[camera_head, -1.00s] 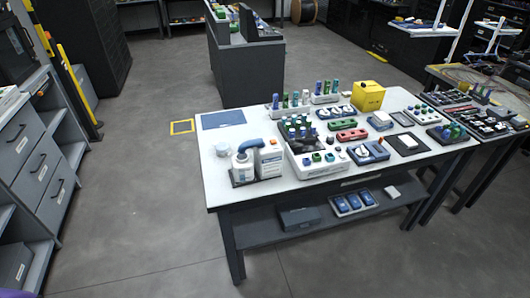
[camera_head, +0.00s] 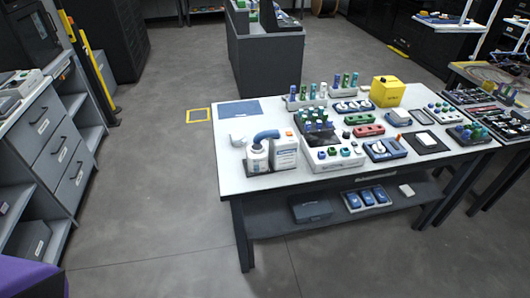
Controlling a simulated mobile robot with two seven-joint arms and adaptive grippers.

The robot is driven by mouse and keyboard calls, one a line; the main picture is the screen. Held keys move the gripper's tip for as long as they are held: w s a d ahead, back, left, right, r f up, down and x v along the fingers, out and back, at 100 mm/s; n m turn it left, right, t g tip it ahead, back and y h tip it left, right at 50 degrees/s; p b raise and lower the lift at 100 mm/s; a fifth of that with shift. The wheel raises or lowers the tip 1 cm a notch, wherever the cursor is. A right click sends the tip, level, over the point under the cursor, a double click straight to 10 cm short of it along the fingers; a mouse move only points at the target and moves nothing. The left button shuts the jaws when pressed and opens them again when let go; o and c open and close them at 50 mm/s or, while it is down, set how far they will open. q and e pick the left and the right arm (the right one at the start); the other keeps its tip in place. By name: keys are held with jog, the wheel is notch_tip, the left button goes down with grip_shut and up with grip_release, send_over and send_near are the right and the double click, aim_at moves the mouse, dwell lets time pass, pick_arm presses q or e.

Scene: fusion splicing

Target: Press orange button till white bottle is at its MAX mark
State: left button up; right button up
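The white bottle (camera_head: 257,160) stands upright at the left front of the white table (camera_head: 233,178). A blue curved spout (camera_head: 266,134) reaches from a white box-shaped dispenser (camera_head: 285,154) to the top of the bottle. The small orange button (camera_head: 289,133) is on top of the dispenser. The bottle's liquid level and MAX mark are too small to make out. Neither of my grippers is in view.
A white cup-like item (camera_head: 237,139) and a blue mat (camera_head: 239,110) are near the table's left side. Racks, trays and a yellow box (camera_head: 387,92) fill the middle and right. Grey drawers (camera_head: 45,125) stand at the left. The floor (camera_head: 155,190) between is clear.

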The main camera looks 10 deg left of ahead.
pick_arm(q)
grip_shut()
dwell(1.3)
